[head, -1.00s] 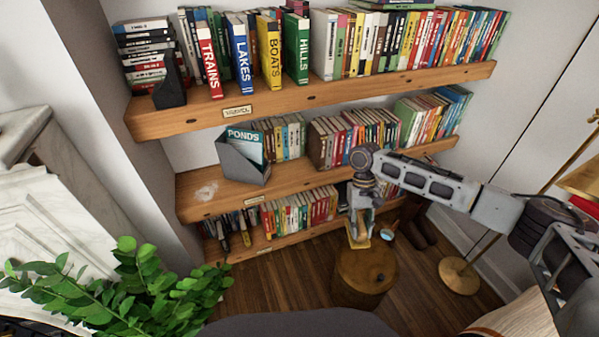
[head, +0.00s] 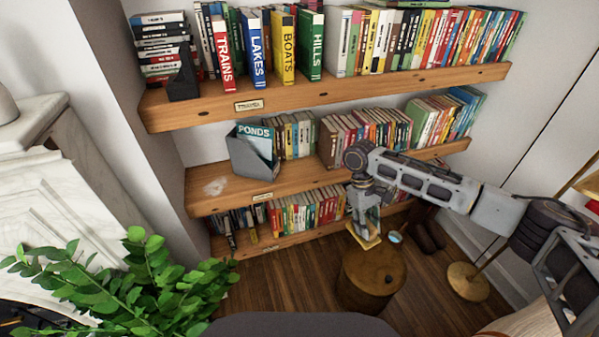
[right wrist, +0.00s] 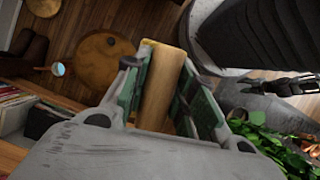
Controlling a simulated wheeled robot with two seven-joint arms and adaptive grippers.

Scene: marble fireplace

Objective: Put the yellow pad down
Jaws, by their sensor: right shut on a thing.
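The yellow pad (head: 366,241) is held in my right gripper (head: 369,225), above the back edge of a round wooden stool in the head view. In the right wrist view the pad (right wrist: 163,92) is a tan and yellow slab between the two green-lined fingers of the gripper (right wrist: 160,85). The gripper is shut on it. The pad's far end sticks out past the fingertips.
A bookshelf (head: 300,182) with several books is behind. A brass lamp base (head: 467,281) is to the right, and a leafy plant (head: 110,290) is at the lower left. A small blue-topped object (head: 394,237) is beside the pad.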

